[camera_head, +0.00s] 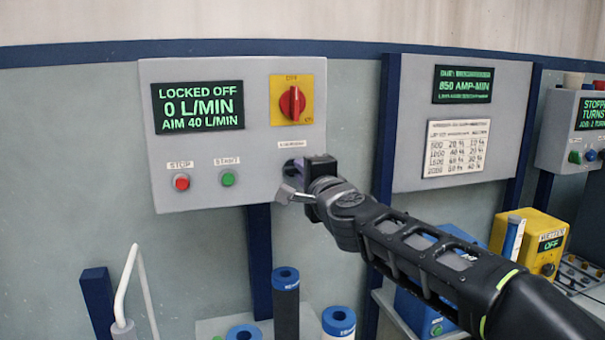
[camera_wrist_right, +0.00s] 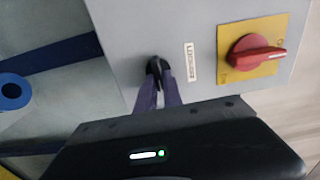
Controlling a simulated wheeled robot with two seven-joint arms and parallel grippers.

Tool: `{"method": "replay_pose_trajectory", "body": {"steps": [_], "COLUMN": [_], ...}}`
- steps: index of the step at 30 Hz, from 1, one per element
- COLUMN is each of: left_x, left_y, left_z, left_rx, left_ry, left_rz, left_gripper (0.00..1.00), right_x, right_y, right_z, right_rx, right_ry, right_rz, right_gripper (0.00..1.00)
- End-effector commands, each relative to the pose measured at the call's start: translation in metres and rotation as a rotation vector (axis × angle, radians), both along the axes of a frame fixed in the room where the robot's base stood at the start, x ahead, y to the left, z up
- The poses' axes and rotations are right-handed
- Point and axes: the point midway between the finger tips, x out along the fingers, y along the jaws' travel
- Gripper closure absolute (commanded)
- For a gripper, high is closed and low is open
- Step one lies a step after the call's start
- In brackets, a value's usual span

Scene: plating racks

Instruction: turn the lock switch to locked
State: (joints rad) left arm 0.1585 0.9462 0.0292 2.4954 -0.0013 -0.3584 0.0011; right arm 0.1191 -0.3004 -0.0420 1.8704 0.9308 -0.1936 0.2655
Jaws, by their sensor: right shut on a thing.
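My right gripper (camera_head: 292,172) is at the lower right of the grey control panel (camera_head: 215,75), just below a small label. In the right wrist view its two fingers (camera_wrist_right: 159,90) reach the panel face and are shut on the small black lock switch (camera_wrist_right: 158,66). The switch is mostly hidden by the fingers, so I cannot tell its exact angle. The panel's display (camera_head: 198,106) reads "LOCKED OFF, 0 L/MIN, AIM 40 L/MIN". My left gripper is not in view.
A red rotary knob on a yellow plate (camera_head: 292,102) sits above the switch. A red stop button (camera_head: 181,182) and green start button (camera_head: 227,178) lie to the left. Blue-capped cylinders (camera_head: 286,300) stand below. A second panel (camera_head: 458,170) is at right.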

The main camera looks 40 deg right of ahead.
Motion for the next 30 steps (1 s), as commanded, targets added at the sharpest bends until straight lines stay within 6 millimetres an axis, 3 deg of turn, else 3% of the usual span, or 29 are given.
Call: {"method": "replay_pose_trajectory", "body": {"steps": [16,17,24,30], "left_x": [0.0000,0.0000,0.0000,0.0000], "left_y": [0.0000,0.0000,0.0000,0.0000], "left_z": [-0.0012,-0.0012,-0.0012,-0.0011], "left_rx": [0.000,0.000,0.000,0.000], "left_ry": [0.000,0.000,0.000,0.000], "left_rz": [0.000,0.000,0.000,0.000], "left_gripper": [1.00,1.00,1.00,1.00], "right_x": [0.0003,0.0003,0.0002,0.0001], "right_y": [0.0000,0.0000,-0.0001,-0.0001], "right_z": [-0.0019,-0.0019,-0.0014,-0.0009], "right_rx": [0.038,0.038,0.036,0.035], "right_ry": [-0.010,-0.010,-0.010,-0.011], "right_rz": [0.000,0.000,0.000,0.000], "right_gripper": [1.00,0.88,0.69,0.67]}}
